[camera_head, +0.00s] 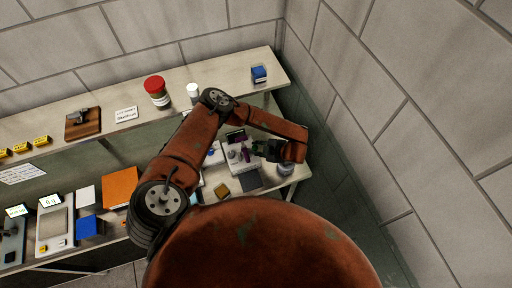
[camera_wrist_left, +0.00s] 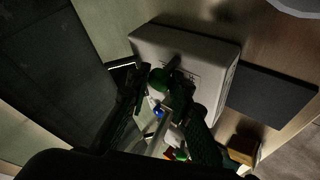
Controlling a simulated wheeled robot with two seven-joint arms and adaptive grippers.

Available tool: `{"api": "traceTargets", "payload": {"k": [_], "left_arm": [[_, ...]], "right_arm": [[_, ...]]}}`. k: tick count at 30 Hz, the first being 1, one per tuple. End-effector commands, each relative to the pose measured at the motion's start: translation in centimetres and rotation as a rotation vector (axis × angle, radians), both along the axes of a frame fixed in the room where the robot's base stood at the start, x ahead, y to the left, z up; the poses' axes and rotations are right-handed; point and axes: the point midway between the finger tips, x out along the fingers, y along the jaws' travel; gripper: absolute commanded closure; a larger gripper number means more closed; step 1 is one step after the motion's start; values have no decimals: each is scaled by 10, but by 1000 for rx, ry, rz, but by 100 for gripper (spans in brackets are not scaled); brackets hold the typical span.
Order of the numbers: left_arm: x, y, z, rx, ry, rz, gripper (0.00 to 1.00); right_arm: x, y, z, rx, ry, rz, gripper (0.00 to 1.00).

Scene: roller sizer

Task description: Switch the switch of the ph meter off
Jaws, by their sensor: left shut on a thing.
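The ph meter appears to be the pale box (camera_head: 241,160) on the lower shelf in the head view, with a small dark screen behind it. In the left wrist view the pale box (camera_wrist_left: 200,50) fills the upper middle. My left gripper (camera_head: 262,148) reaches over its right side. In the wrist view its dark fingers (camera_wrist_left: 168,98) are at the near edge of the box, shut on a small part there, apparently the switch. The fingers and shadow hide most of that part, and I cannot read its position. My right gripper is not in view.
A dark flat pad (camera_head: 247,180) lies in front of the box, with a small yellow-brown block (camera_head: 222,190) beside it. A red-lidded jar (camera_head: 156,91), a white bottle (camera_head: 192,92) and a blue box (camera_head: 259,74) stand on the upper shelf. A wall is close on the right.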

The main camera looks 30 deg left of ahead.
Motion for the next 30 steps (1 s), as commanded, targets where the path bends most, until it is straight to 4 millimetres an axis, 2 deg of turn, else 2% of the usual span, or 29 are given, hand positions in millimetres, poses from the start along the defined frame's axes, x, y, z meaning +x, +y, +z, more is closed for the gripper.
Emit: {"api": "traceTargets", "payload": {"k": [1, 6, 15, 30], "left_arm": [[-1, -3, -6, 33, -27, -5, 100], [-5, -8, -8, 138, -118, -4, 100], [-11, -14, -11, 265, -226, -1, 100], [-13, -15, -10, 318, -271, 1, 100]], "right_arm": [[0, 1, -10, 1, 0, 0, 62], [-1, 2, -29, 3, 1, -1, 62], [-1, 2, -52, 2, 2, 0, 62], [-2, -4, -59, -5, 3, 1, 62]]}}
